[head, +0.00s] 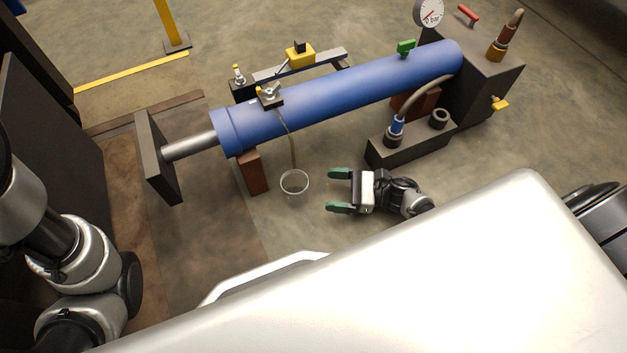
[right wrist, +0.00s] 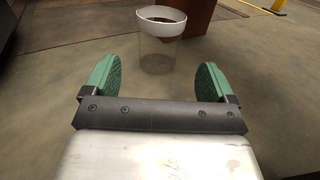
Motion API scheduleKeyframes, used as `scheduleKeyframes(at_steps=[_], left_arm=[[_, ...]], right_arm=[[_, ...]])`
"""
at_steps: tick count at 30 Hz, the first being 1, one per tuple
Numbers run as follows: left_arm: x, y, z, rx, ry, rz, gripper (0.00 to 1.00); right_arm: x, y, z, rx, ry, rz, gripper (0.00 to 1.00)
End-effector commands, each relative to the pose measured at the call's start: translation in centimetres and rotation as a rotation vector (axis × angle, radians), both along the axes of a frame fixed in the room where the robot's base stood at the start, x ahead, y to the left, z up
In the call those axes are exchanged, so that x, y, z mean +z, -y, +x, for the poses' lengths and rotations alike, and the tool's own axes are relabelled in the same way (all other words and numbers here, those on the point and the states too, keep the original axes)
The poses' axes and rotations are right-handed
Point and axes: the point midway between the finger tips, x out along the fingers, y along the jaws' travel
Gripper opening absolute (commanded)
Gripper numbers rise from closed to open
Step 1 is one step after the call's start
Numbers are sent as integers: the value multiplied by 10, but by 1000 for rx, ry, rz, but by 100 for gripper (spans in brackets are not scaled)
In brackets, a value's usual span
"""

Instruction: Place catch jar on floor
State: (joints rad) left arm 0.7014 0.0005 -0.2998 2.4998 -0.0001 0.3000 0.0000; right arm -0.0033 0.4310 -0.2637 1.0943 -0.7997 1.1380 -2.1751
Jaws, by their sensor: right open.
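The catch jar (head: 294,185) is a clear cup with a white rim. It stands upright on the floor beside the reddish block under the blue cylinder. A thin hose hangs from the fitting on the cylinder down to just above the jar's mouth. My right gripper (head: 339,191) is open and empty, to the right of the jar and apart from it. In the right wrist view the jar (right wrist: 160,48) is ahead, beyond and between the green fingertips (right wrist: 157,82), with something dark visible inside its rim. My left gripper is out of view; only the left arm shows.
The blue cylinder (head: 345,92) runs across the back on reddish blocks (head: 252,172). A dark block (head: 410,143) with a hose fitting stands to the right, near a dark pump box (head: 490,65) with a gauge. A dark upright plate (head: 158,158) stands left. Floor around the jar is clear.

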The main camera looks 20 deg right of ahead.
Motion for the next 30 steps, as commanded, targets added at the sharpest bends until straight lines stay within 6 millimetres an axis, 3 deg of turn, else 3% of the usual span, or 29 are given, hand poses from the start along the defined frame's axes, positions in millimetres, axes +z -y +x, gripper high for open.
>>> scheduleKeyframes(at_steps=[3,9,30], left_arm=[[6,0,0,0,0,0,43],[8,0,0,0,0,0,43],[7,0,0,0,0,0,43]], right_arm=[[1,16,-9,0,-3,-2,86],[0,27,-14,1,0,0,86],[0,27,-14,1,0,0,86]])
